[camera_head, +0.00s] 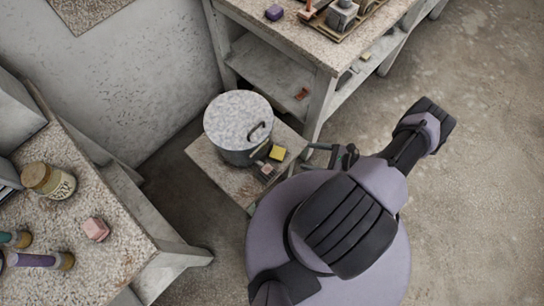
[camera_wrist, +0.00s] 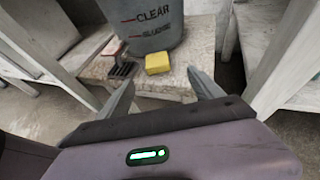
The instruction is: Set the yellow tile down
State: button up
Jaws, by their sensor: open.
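The yellow tile (camera_head: 277,153) lies flat on a low speckled stand (camera_head: 225,180), beside a grey lidded pot. In the wrist view the yellow tile (camera_wrist: 158,63) rests on the stand top (camera_wrist: 180,80) in front of the pot. My gripper (camera_wrist: 165,88) is open, with its two fingers spread to the left and right on the near side of the tile. Nothing shows between the fingers, and they look apart from the tile. In the head view my gripper (camera_head: 318,155) is at the right side of the stand, partly hidden by my arm.
The pot (camera_head: 240,125), marked "CLEAR" and "SLUDGE" in the wrist view, fills much of the stand. A workbench (camera_head: 300,40) stands behind, another table (camera_head: 110,245) at left. Open floor (camera_head: 480,190) lies right.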

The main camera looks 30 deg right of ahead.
aim_at(280, 153)
jog(key=b+x, duration=0.1)
jog(key=x, duration=0.6)
jog(key=shift+w+a+f+b, duration=0.1)
jog(key=shift+a+f+b, duration=0.1)
jog(key=shift+b, duration=0.15)
jog(key=b+x, duration=0.1)
jog(key=x, duration=0.1)
jog(key=b+x, duration=0.1)
jog(key=x, duration=0.2)
jog(key=shift+a+r, duration=0.1)
jog(key=shift+a, duration=0.2)
jog(key=shift+s+r, duration=0.1)
jog(key=shift+s, duration=0.1)
jog(key=c, duration=1.6)
